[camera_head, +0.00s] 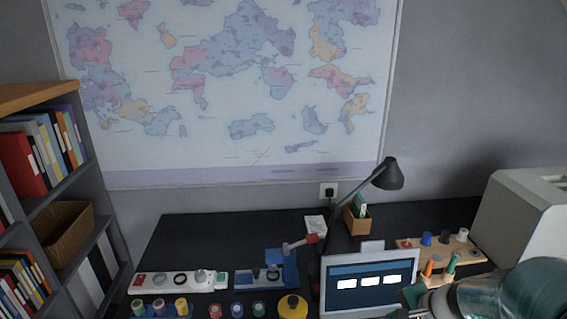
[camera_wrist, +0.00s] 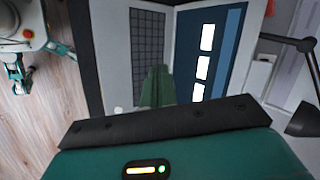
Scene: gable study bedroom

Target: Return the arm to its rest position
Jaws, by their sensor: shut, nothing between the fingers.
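My gripper (camera_head: 413,296) shows at the lower right of the head view, beside the right edge of the laptop (camera_head: 368,280). My arm reaches in from the lower right corner and partly covers the desk there. In the wrist view my gripper (camera_wrist: 157,88) appears as green fingers close together, shut with nothing between them. They are in front of the laptop's keyboard (camera_wrist: 147,45) and screen (camera_wrist: 208,50) in that view. The gap between the fingers and the laptop cannot be told.
A pale boxy machine (camera_head: 525,222) stands at right, a bookshelf (camera_head: 90,185) at left.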

